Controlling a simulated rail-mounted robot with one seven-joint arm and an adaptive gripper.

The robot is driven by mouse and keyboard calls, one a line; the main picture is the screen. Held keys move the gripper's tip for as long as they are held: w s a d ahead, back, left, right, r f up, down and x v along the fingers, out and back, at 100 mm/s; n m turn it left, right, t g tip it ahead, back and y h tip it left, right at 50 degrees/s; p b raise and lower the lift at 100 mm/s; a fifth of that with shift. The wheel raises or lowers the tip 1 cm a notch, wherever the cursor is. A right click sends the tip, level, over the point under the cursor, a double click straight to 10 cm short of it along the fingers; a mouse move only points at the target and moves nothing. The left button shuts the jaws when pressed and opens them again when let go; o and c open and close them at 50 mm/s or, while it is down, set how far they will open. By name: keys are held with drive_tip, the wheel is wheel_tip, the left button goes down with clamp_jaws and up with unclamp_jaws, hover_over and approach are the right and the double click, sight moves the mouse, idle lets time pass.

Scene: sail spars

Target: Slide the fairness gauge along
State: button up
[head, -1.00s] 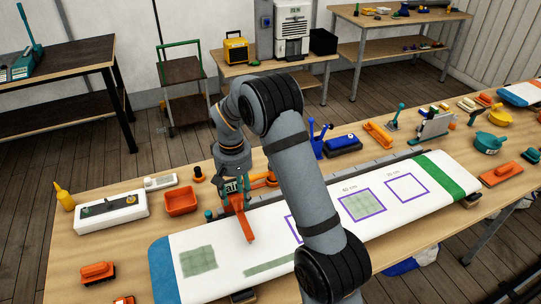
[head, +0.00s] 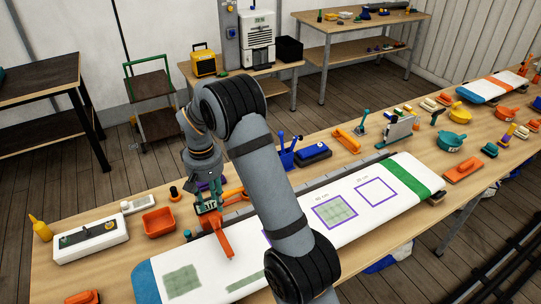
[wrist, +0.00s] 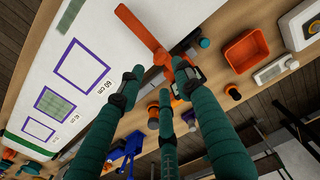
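The fairness gauge appears to be an orange, arm-like piece (head: 222,240) with a small display beside it, on the white board (head: 300,232). One orange arm lies across the board; another points right. In the wrist view, the orange piece (wrist: 150,38) reaches over the board's edge. In the wrist view, the green fingers of my gripper (wrist: 160,68) sit on either side of the orange hub. Their contact with it is unclear. My arm hides part of the board and a purple outline.
The board carries purple outlined squares (head: 375,192), greenish patches (head: 182,282) and a green band (head: 412,178). An orange bin (head: 158,221) and a white box (head: 92,240) stand left of my gripper. Blue (head: 313,152) and orange tools line the bench behind the board.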

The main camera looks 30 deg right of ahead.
sight(215, 218)
wheel_tip(215, 218, down, 8)
drive_tip(key=b, duration=0.6)
drive_tip(key=shift+c, duration=0.6)
clamp_jaws()
drive_tip(key=shift+o, duration=2)
unclamp_jaws()
